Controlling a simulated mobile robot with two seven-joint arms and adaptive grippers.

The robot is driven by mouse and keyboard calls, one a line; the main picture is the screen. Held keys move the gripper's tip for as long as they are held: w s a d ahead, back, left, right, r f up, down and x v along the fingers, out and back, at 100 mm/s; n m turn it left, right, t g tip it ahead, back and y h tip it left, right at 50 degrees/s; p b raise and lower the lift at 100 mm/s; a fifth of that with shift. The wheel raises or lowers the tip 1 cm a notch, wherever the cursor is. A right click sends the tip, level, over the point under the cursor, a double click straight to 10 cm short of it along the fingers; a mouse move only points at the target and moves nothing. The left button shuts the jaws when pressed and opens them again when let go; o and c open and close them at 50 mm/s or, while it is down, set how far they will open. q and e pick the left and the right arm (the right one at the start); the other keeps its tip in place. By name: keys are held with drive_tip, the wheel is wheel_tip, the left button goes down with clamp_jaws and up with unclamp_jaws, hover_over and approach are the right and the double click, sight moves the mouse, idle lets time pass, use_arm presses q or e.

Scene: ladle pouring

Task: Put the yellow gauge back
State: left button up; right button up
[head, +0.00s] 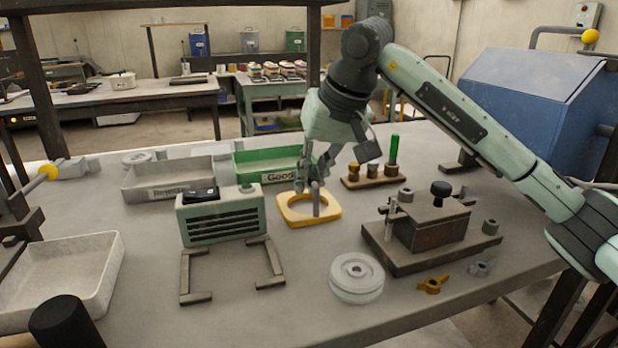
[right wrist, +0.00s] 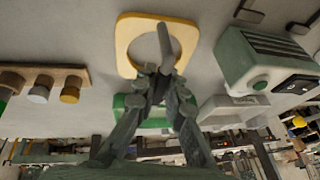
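A flat yellow plate with a round hole (head: 309,208) is the clearest yellow piece on the table; it also shows in the right wrist view (right wrist: 128,45). My right gripper (head: 314,182) points down above it. In the right wrist view, its fingers (right wrist: 162,74) close around a grey rod (right wrist: 167,42), which reaches into the hole region. I cannot tell whether the rod touches the plate or the table. A small wooden rack (head: 370,182) stands behind to the right with several round pieces, one under a green handle (head: 394,149).
A green vented box (head: 221,217) stands left of the plate. A green tray marked "Good" (head: 270,164) and a grey tray (head: 170,182) lie behind. A dark fixture (head: 430,235) stands right, with a pale pulley wheel (head: 357,278) in front.

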drive_tip(key=o, duration=0.3)
drive_tip(key=shift+o, duration=0.2)
drive_tip(key=shift+r, duration=0.3)
drive_tip(key=v, duration=0.2)
drive_tip(key=shift+s+d+r, duration=0.1)
drive_tip(key=shift+d+r, duration=0.05)
drive_tip(key=shift+r, duration=0.1)
use_arm(q)
drive_tip(key=shift+s+a+r, duration=0.1)
drive_tip(key=shift+s+r, duration=0.2)
drive_tip(key=shift+r, duration=0.25)
use_arm(e)
drive_tip(key=v, duration=0.9)
drive_tip(key=shift+s, duration=0.15)
